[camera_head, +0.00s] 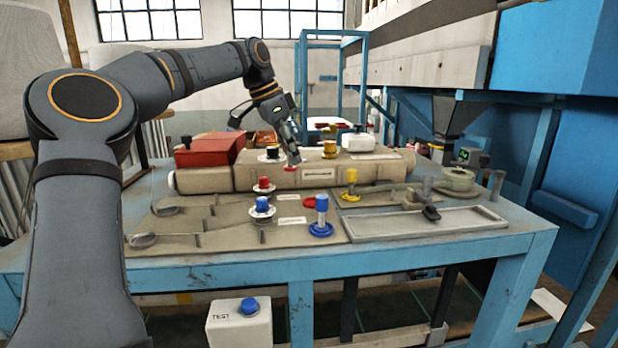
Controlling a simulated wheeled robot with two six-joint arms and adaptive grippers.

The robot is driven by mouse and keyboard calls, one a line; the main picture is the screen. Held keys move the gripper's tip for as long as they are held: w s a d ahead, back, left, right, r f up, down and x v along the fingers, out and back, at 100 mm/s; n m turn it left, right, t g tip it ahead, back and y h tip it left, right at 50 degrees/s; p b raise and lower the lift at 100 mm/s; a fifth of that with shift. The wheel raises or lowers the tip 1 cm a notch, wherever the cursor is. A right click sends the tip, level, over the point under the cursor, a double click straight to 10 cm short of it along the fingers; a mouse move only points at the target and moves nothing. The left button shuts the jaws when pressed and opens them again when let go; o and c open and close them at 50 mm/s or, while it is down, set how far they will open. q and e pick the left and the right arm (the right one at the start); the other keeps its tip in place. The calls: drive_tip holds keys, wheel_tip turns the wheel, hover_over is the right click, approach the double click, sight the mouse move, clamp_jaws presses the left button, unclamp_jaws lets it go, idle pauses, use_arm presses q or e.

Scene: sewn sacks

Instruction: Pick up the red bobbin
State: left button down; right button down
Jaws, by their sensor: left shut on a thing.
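My left arm comes in from the left and reaches over the back of the blue table. My left gripper (292,155) is shut at the tan padded roll. A small red piece, which looks like the red bobbin's flange (290,168), shows right under its fingertips; the fingers hide the rest. I cannot tell whether it still touches the roll. Another bobbin with a red body and white flange (263,185) stands in front of the roll, apart from the gripper. My right gripper is out of view.
Around the gripper stand a black bobbin with white flange (272,153) and a yellow one with dark flange (329,149). A red box (205,149) is left; an empty tray (425,222) is right.

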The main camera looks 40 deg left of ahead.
use_arm(q)
drive_tip(key=s+a+r, duration=0.4)
drive_tip(key=s+a, duration=0.2)
drive_tip(key=s, duration=0.1)
drive_tip(key=w+d+f+n, duration=0.1)
drive_tip(key=w+d+f, duration=0.1)
drive_tip(key=w+d, duration=0.1)
drive_tip(key=w+d+f+n+p, duration=0.1)
drive_tip(key=w+d+f, duration=0.2)
drive_tip(key=w, duration=0.1)
drive_tip(key=w+d+f+n+y+p, duration=0.1)
drive_tip(key=w+d+f, duration=0.2)
drive_tip(key=w, duration=0.1)
drive_tip(key=shift+w+d+f, duration=0.1)
drive_tip(key=shift+w+d, duration=0.1)
drive_tip(key=shift+w, duration=0.1)
drive_tip(key=shift+s+a+f, duration=0.15)
drive_tip(key=shift+s+f, duration=0.1)
drive_tip(key=shift+s, duration=0.05)
drive_tip(key=shift+f, duration=0.25)
drive_tip(key=shift+x, duration=1)
drive_tip(key=shift+s+f, duration=0.25)
drive_tip(key=shift+f, duration=0.7)
